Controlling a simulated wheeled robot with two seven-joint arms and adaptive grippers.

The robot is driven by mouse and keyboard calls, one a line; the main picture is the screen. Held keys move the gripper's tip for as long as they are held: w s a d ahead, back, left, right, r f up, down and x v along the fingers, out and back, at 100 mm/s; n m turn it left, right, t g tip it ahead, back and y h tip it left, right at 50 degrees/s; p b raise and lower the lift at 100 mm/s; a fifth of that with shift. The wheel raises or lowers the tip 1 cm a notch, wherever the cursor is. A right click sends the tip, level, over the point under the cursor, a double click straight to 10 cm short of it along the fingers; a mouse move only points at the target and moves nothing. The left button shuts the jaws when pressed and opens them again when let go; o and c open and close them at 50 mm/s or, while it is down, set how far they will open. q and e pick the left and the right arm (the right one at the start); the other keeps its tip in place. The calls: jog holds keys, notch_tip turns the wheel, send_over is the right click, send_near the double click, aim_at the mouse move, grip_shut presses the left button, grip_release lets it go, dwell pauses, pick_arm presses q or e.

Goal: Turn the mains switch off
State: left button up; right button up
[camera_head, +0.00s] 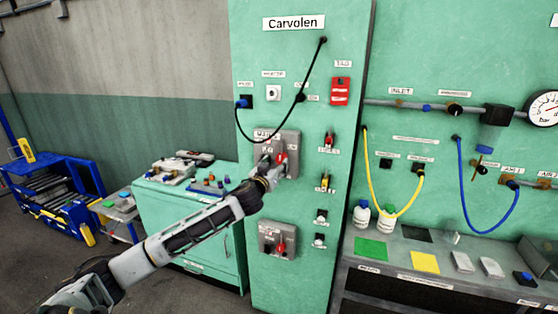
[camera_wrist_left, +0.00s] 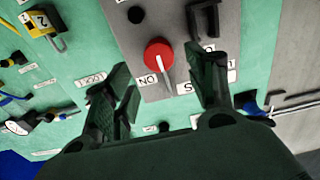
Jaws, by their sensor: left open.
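The mains switch is a red rotary knob (camera_head: 281,158) on a grey plate (camera_head: 292,140) of the green "Carvolen" cabinet. In the left wrist view the knob (camera_wrist_left: 159,54) is round with a pale pointer, and an "ON" label (camera_wrist_left: 148,82) sits beside it. My left gripper (camera_head: 272,170) is at the plate, just below the knob and partly covering the plate. In the wrist view its two dark fingers (camera_wrist_left: 162,92) are spread, with the knob seen between and beyond them. I cannot tell whether a finger touches it. My right gripper is not in view.
A second grey plate with a red knob (camera_head: 281,246) is lower on the cabinet. A black cable (camera_head: 307,80) hangs above the mains plate. A red tag box (camera_head: 340,91) and several small switches are to the right. A green bench (camera_head: 195,230) stands left.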

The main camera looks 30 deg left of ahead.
aim_at(280, 159)
pick_arm(q)
jog(key=shift+p+x, duration=0.6)
jog(key=shift+x, duration=1.85)
grip_shut()
